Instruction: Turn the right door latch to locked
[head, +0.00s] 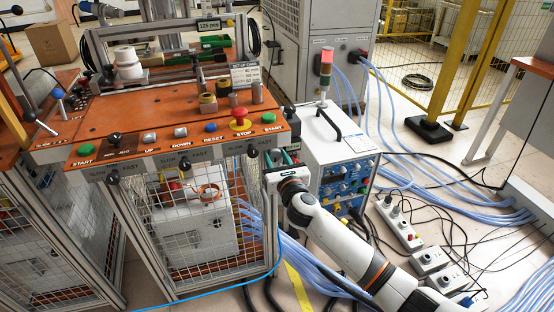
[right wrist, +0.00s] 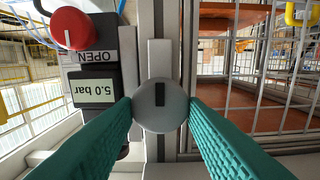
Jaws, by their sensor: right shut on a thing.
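The right door latch (right wrist: 160,103) is a round grey knob with a dark slot, set on a grey metal frame post. In the right wrist view the slot runs up and down the picture. My right gripper (right wrist: 160,112) has its two green ribbed fingers shut on the knob, one on each side. In the head view my right gripper (head: 281,160) is at the right front corner of the mesh-sided machine (head: 205,143), just below the orange control panel. There the latch is hidden behind the gripper. My left gripper is not in view.
Beside the latch are a red knob (right wrist: 73,28) and a 5.0 bar display (right wrist: 93,90). A white power unit (head: 341,165) with a signal lamp (head: 326,68) stands close to the right arm. Blue hoses (head: 440,178) and power strips (head: 398,224) lie on the floor at right.

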